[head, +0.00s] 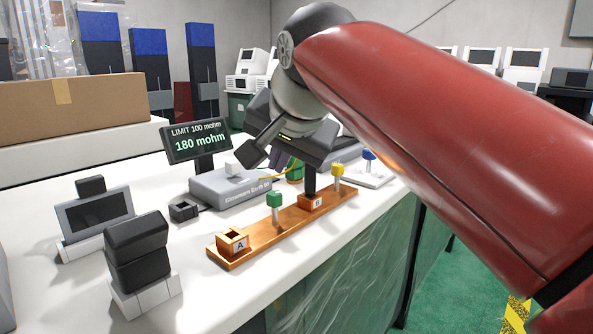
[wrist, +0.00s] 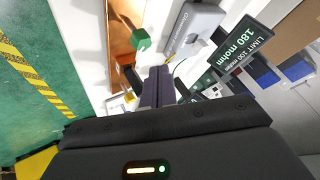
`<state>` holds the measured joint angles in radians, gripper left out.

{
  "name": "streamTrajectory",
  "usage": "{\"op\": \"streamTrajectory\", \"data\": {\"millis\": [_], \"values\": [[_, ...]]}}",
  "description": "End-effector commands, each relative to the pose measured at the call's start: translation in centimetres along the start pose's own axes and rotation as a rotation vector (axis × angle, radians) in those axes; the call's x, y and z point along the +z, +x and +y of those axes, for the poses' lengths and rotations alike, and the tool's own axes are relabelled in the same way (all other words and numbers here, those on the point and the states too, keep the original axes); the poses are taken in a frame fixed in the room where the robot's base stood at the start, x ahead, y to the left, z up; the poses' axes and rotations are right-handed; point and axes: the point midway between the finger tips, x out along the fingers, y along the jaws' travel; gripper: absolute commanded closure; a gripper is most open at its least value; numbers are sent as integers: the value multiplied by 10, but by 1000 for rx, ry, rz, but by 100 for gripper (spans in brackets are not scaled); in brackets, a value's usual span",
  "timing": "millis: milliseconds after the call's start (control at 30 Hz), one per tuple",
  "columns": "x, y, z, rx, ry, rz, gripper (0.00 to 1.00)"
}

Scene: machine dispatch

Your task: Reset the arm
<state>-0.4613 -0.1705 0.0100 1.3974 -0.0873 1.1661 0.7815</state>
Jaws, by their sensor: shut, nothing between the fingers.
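My red arm reaches in from the right. A black upright piece (head: 310,178) stands in socket B (head: 316,202) on the strip, its top hidden behind my gripper. Socket A (head: 233,242) at the strip's near end looks empty.
A green-topped post (head: 274,203) and a yellow-topped post (head: 338,172) flank socket B. A grey meter (head: 228,188) sits behind the strip. A display (head: 197,142) reads 180 mohm, limit 100 mohm. A black device (head: 137,250) and small screen (head: 95,215) stand at left.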

Motion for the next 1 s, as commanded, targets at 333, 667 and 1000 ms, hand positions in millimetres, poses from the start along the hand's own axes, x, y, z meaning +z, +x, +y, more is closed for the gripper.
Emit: {"op": "streamTrajectory", "data": {"millis": [333, 667, 1000], "values": [[41, 13, 106, 114, -128, -30, 100], [161, 39, 260, 250, -306, -131, 100], [213, 52, 304, 280, -367, -179, 100]]}}
